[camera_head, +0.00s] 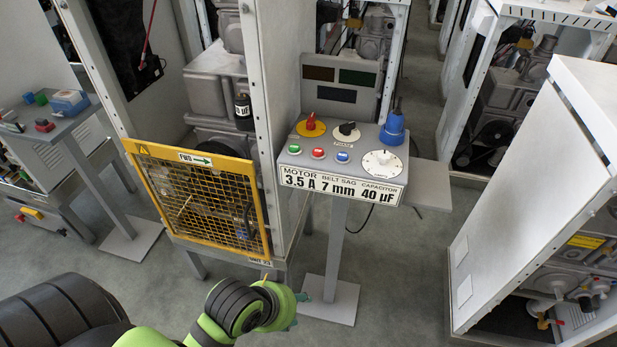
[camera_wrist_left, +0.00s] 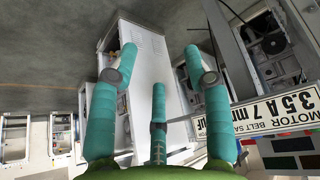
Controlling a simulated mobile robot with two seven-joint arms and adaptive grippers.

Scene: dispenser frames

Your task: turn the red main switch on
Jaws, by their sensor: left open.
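The red main switch (camera_head: 311,126) is a red knob on a yellow round plate, at the upper left of the grey control panel (camera_head: 337,158). I cannot tell from its handle whether it is on or off. My left gripper (camera_head: 293,307) is below and in front of the panel, near its post, apart from the switch. In the left wrist view, its teal fingers (camera_wrist_left: 160,65) are spread with nothing between them. The panel's label plate (camera_wrist_left: 290,107) shows upside down at the right there; the switch is not visible in that view. My right gripper is not in view.
The panel also carries a black knob (camera_head: 347,131), several push buttons, a white dial (camera_head: 382,164) and a blue item (camera_head: 394,128). A yellow mesh guard (camera_head: 204,205) stands to the left. A white cabinet (camera_head: 540,200) stands at the right, with open floor before it.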

